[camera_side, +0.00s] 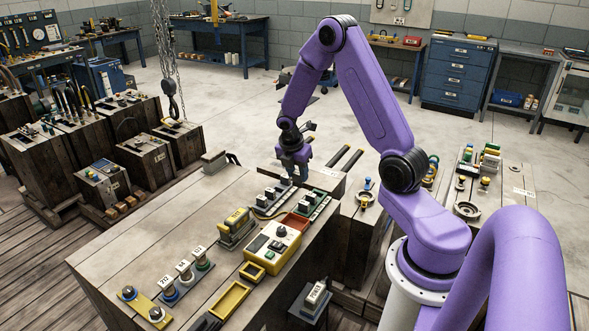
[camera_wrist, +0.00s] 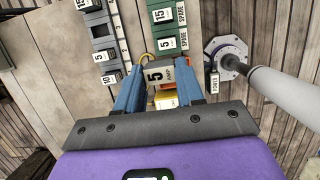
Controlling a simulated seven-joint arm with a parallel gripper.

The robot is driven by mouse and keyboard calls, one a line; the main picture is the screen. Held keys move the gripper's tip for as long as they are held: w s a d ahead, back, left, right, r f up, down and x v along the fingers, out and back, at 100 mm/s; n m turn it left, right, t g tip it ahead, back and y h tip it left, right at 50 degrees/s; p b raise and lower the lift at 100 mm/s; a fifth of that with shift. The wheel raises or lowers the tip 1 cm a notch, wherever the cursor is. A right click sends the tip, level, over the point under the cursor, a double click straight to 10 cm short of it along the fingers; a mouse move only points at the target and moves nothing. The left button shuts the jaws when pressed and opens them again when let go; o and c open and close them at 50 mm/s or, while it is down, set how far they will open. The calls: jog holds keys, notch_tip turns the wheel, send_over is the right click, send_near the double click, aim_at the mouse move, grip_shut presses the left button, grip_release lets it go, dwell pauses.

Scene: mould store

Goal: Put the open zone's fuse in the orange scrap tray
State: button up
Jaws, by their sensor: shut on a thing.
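My gripper (camera_wrist: 160,88) is shut on a fuse (camera_wrist: 156,75) with a white label reading 5 AMP, held between its blue fingers. In the side view my gripper (camera_side: 293,178) is just above the far end of the bench, over the fuse racks; the fuse is too small to make out there. A red-orange tray (camera_side: 293,221) lies between the yellow control box and the green rack. The grey fuse rack (camera_side: 268,203) has numbered positions; in the wrist view one looks dark and empty (camera_wrist: 102,30), near a label 2.
A green rack of spare fuses (camera_side: 316,204) stands beside the grey one. The yellow control box (camera_side: 272,247), a yellow block (camera_side: 236,225) and yellow trays (camera_side: 230,299) are nearer the camera. A hook on a chain (camera_side: 172,105) hangs at left.

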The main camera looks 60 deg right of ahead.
jog(key=shift+s+a+f, duration=0.25)
jog(key=shift+a+f, duration=0.55)
jog(key=shift+f, duration=1.25)
jog(key=shift+s+a+f, duration=0.3)
jog(key=shift+a+f, duration=0.55)
jog(key=shift+f, duration=1.2)
jog(key=shift+s+a+f, duration=0.25)
jog(key=shift+a+f, duration=0.55)
jog(key=shift+f, duration=1.25)
jog(key=o, duration=1.4)
jog(key=shift+r, duration=0.1)
jog(key=shift+r, duration=3.95)
